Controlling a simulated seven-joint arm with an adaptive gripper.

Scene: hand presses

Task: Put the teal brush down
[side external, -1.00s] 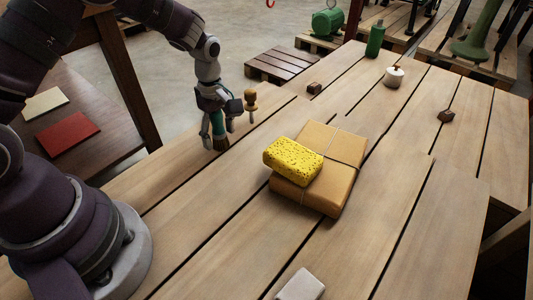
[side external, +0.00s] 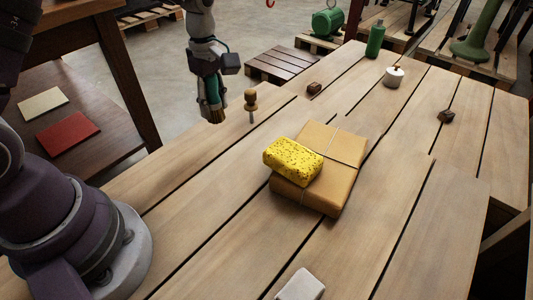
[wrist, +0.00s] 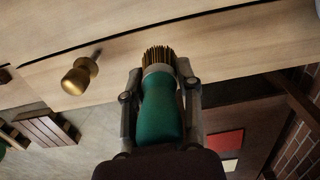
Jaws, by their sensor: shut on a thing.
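The teal brush (wrist: 160,108) has a rounded teal handle, a pale collar and brown bristles. In the wrist view it sits between the two fingers of my gripper (wrist: 160,85), which is shut on it, with the bristles pointing away from the palm. In the side view my gripper (side external: 212,108) is at the upper left, over the table's far-left edge. The brush shows there only partly, teal between the fingers with the bristles (side external: 216,117) pointing down. It appears to be held above the wooden table (side external: 390,180).
A yellow sponge (side external: 293,158) lies on a tied brown parcel (side external: 318,190) mid-table. A green bottle (side external: 375,38), a white pot (side external: 393,76) and small dark blocks are farther back.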

